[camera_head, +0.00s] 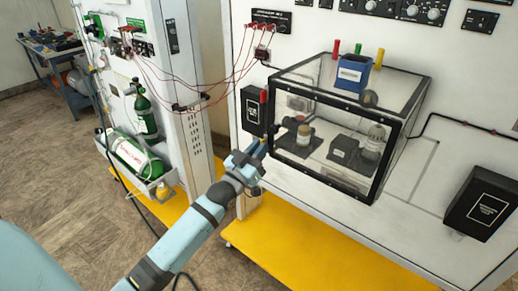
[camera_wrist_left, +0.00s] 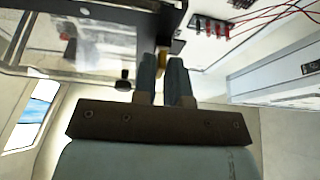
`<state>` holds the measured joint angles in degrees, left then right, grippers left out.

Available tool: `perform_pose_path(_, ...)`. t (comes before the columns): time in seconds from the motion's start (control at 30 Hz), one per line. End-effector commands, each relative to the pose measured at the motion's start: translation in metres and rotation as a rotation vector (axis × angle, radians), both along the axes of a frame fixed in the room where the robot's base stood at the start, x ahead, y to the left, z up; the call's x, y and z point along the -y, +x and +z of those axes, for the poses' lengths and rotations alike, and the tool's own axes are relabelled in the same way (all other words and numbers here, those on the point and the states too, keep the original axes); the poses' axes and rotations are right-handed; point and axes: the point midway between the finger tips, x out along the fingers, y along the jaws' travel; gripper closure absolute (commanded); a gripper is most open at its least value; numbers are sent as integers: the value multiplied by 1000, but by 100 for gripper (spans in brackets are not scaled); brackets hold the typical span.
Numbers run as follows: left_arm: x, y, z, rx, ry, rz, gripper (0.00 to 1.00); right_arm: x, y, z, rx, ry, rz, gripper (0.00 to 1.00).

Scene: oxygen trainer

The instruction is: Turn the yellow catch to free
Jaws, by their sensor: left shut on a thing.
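The clear, black-framed chamber (camera_head: 350,115) is fixed to the white panel. My left gripper (camera_head: 258,149) is at its left front edge, low beside the frame. In the left wrist view, the yellow catch (camera_wrist_left: 162,59) shows as a small strip between the fingertips of my left gripper (camera_wrist_left: 164,66). The fingers are shut on it. Most of the catch is hidden by the fingers, and I cannot tell its turn angle. My right gripper is in neither view.
Inside the chamber are jars and a dark box (camera_head: 343,150). A blue container (camera_head: 353,74) stands on its top. A black box (camera_head: 253,110) is just left of it. Red leads (camera_head: 240,62) hang above. A yellow floor strip (camera_head: 290,250) lies below.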

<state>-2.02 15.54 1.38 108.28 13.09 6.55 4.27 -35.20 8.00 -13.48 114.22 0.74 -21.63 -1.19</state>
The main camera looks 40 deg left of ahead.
Motion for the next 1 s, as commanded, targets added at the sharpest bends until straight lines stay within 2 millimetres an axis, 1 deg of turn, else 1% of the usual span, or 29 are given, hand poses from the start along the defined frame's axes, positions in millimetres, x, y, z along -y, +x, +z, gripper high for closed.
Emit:
perform_pose_path(0.13,0,0,0,0,0,-1,100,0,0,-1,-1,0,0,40)
perform_pose_path(0.17,0,0,0,-1,0,-1,81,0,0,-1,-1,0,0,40)
perform_pose_path(0.2,0,0,0,0,0,-1,71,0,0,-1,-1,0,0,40)
perform_pose_path(0.23,0,0,0,0,0,-1,67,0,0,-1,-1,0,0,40)
perform_pose_path(0.5,0,-1,-1,0,1,-1,67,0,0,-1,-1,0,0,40)
perform_pose_path(0.63,-1,-9,-5,-1,1,-1,67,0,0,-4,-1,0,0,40)
perform_pose_path(0.77,-2,-31,-16,-3,2,-1,67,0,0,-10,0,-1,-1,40)
perform_pose_path(1.0,-5,-82,-38,-3,2,0,67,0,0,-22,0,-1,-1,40)
